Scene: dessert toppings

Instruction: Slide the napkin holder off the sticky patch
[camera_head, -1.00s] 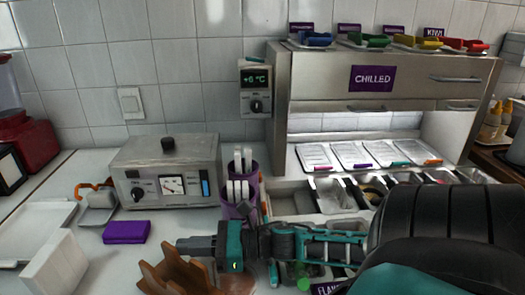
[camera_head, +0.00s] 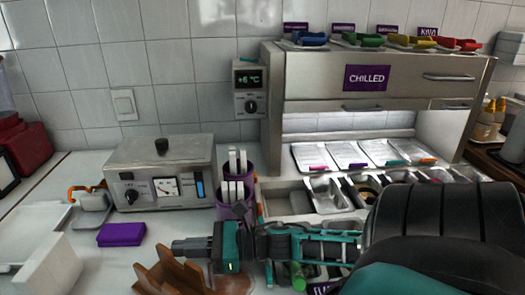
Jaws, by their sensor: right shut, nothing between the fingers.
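A brown wooden holder (camera_head: 165,277), which looks like the napkin holder, stands at the bottom edge of the view, partly cut off. A brownish patch (camera_head: 236,285) shows on the counter at its right side. I cannot tell how much of the patch lies under the holder. My right gripper (camera_head: 180,246) comes in from the right, with its shut, empty fingers pointing left. It appears just above or behind the holder's top. I cannot tell whether it touches. My left gripper is not in view.
A purple block (camera_head: 121,235) and a white box (camera_head: 48,268) are left of the holder. A metal appliance (camera_head: 160,175) and a purple cup of utensils (camera_head: 234,204) stand behind. Topping trays (camera_head: 327,193) are to the right. Some bare counter lies between the purple block and holder.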

